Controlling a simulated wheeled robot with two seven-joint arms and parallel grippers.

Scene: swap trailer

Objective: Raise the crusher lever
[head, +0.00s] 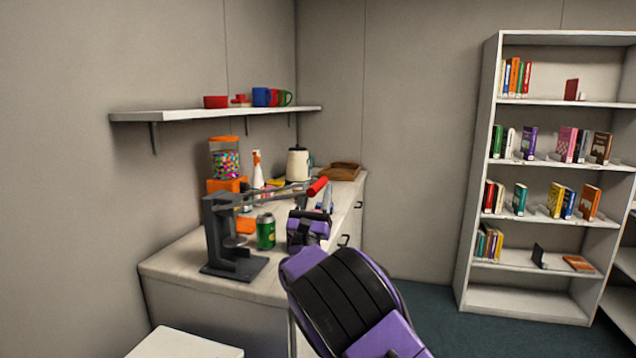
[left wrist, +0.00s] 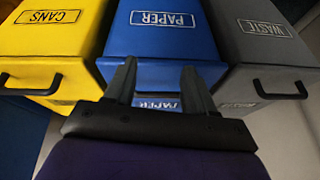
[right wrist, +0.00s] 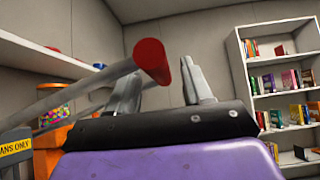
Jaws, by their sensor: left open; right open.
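The dark grey can crusher (head: 222,235) stands on the counter in the head view. Its lever (head: 275,195) runs right from the crusher's top, tilted slightly upward, and ends in a red grip (head: 317,186). My right gripper (head: 315,204) is open near and just below the red grip. In the right wrist view the red grip (right wrist: 151,61) appears close to the left finger of my gripper (right wrist: 166,78), not clamped; the exact depth is unclear. A green can (head: 265,231) stands right of the crusher. My left gripper (left wrist: 158,72) is open and empty, above bins in the left wrist view.
The counter (head: 190,262) also holds a candy dispenser (head: 225,160), a spray bottle (head: 257,170) and a kettle (head: 298,163). A wall shelf (head: 190,115) with cups hangs above. Yellow (left wrist: 60,45), blue (left wrist: 162,45) and grey (left wrist: 262,50) bins lie below my left gripper.

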